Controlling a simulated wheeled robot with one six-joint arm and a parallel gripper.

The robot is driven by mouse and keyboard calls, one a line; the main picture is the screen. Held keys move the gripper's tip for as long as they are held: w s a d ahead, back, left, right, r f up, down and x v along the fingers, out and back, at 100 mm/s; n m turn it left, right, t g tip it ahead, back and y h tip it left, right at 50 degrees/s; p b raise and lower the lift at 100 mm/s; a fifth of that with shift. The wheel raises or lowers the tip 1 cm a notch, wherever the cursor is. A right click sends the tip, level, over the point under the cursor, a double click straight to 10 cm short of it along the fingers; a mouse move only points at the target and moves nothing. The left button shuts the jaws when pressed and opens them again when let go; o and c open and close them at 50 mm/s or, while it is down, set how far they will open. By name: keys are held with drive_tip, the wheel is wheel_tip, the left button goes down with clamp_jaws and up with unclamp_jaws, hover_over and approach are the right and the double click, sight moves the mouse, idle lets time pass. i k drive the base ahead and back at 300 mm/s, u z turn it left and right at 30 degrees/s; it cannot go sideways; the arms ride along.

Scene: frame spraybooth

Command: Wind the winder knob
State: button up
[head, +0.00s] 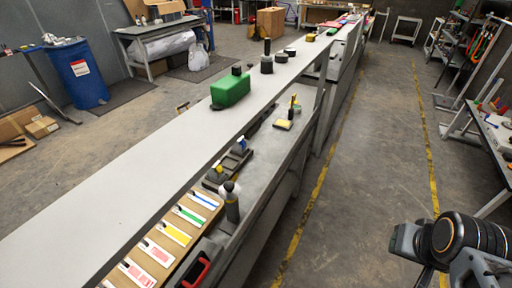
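I cannot pick out a winder knob for certain in the head view. A black cylinder with a narrow upright top (267,59) stands on the long grey upper shelf, and a low round black piece (281,57) sits beside it; neither can be told as the knob at this size. Part of my arm, with a black, orange-ringed joint, shows at the lower right over the aisle, apart from the bench. My gripper's fingers do not show.
The long shelf (110,215) carries a green canister (230,91). On the lower level are coloured cards (174,233), a dark bottle (231,203) and a yellow block (283,124). The aisle floor (375,150) is open between yellow lines. A side table (492,130) stands right; a blue drum (77,75) stands left.

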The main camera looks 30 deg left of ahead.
sight(229, 191)
drive_tip(key=i, duration=2.1)
drive_tip(key=u, duration=5.9)
